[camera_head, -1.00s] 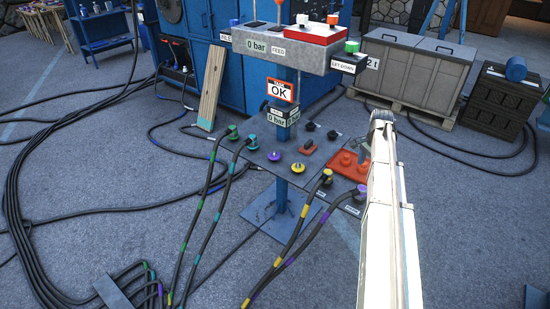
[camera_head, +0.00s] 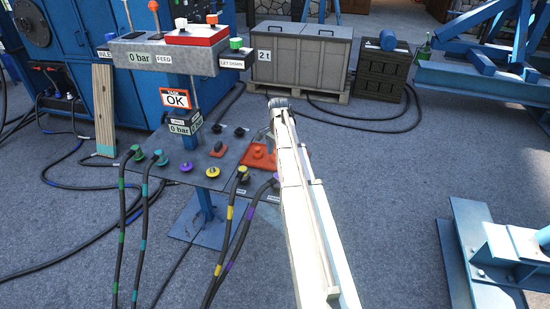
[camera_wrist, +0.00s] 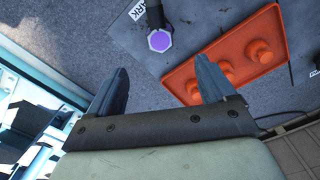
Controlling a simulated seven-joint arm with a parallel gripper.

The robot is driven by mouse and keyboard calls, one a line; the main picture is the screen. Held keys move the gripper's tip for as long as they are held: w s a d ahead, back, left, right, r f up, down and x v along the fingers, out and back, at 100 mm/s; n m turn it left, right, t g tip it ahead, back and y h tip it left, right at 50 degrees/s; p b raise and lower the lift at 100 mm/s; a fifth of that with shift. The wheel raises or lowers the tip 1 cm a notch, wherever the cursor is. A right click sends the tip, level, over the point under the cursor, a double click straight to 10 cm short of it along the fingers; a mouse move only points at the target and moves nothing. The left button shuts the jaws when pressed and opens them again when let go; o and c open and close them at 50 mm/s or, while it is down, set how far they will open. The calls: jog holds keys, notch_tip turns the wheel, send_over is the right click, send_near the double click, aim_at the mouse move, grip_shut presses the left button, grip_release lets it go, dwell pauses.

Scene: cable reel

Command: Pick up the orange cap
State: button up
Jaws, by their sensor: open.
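An orange tray (camera_head: 252,160) lies at the right end of the grey panel. In the wrist view the tray (camera_wrist: 222,24) holds three orange round knob-like pieces, including an upper one (camera_wrist: 259,50) and a middle one (camera_wrist: 226,70). I cannot tell whether any of these is the orange cap. A small orange-red piece (camera_head: 217,150) sits separately on the panel, left of the tray. My gripper (camera_wrist: 161,68) is open with nothing between its fingers; its right finger overlaps the tray's near edge in the picture. In the head view my arm partly hides the tray.
Purple (camera_head: 186,167) and yellow (camera_head: 212,172) caps sit on the panel (camera_head: 165,178). Black hoses with coloured bands plug in at its front edge. A grey valve box (camera_head: 150,55) stands above.

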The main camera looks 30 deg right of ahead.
jog(key=shift+c, duration=0.2)
jog(key=m, duration=0.2)
send_over(275, 151)
jog(key=f, duration=0.2)
notch_tip(275, 151, down, 8)
jog(key=m, duration=0.2)
jog(key=shift+w+f+m, duration=0.1)
jog(key=shift+f+m, duration=0.05)
jog(key=shift+m, duration=0.15)
jog(key=shift+s+d+f, duration=0.1)
jog(key=shift+f, duration=1.25)
jog(key=shift+s+d+f, duration=0.1)
jog(key=shift+f, duration=1.25)
jog(key=shift+a, duration=0.1)
jog(key=c, duration=1.2)
